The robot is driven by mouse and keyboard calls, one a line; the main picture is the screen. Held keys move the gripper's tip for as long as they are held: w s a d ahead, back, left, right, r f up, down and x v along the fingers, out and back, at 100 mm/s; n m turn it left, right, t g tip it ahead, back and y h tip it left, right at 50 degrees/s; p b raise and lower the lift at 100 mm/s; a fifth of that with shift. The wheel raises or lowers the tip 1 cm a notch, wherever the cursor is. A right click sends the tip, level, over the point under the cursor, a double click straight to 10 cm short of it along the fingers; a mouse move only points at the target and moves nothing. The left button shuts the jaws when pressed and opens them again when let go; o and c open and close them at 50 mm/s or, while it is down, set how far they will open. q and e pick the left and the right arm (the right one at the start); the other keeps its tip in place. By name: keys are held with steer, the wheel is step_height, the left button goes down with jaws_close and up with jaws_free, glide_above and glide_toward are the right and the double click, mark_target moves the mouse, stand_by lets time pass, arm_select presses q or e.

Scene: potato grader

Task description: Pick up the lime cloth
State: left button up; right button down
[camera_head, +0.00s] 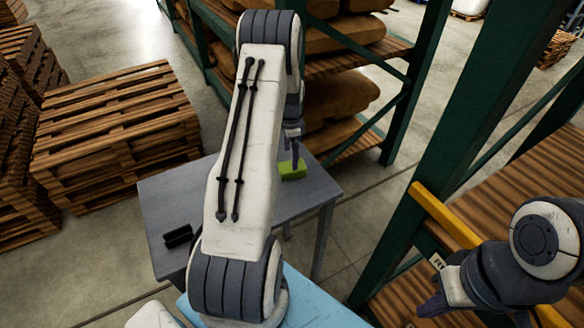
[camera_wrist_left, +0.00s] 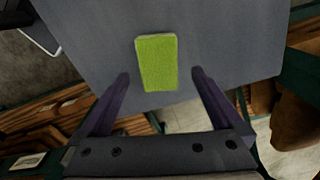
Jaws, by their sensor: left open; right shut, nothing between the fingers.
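The lime cloth (camera_head: 293,171) is a small flat block lying on the grey table (camera_head: 160,205), near the table's right edge. My left gripper (camera_head: 292,140) hangs just above and behind it in the head view, pointing down. In the left wrist view the cloth (camera_wrist_left: 157,60) shows between and beyond the two dark fingers of the open left gripper (camera_wrist_left: 160,74). Nothing is between the fingertips. My right gripper (camera_head: 438,306) is at the lower right, shut and empty, beside the shelf. My left arm hides part of the table.
A black object (camera_head: 178,237) lies on the table's left side. Wooden pallets (camera_head: 115,125) stand at the left. A green rack (camera_head: 425,80) with brown sacks (camera_head: 340,97) stands close behind the table. An orange-yellow beam (camera_head: 445,215) crosses the right rack.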

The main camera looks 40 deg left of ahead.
mark_target(290, 166)
arm_select(q)
steer(key=f+p, duration=0.1)
steer(key=f, duration=0.2)
steer(key=f+p, duration=0.1)
steer(key=f, duration=0.1)
steer(key=shift+s+f+p, duration=0.25)
steer(key=shift+p, duration=0.05)
steer(key=shift+f, duration=0.3)
steer(key=c, duration=1.3)
steer(key=shift+r, duration=0.1)
steer(key=shift+w+r+b, duration=0.1)
steer(key=shift+r+b, duration=0.35)
steer(key=shift+r, duration=0.15)
step_height(290, 166, up, 3)
steer(key=shift+f+b, duration=0.2)
steer(key=shift+b, duration=0.5)
steer(key=d+r+b, duration=0.3)
steer(key=d+r, duration=0.4)
steer(key=d, duration=0.4)
steer(key=shift+d, duration=0.35)
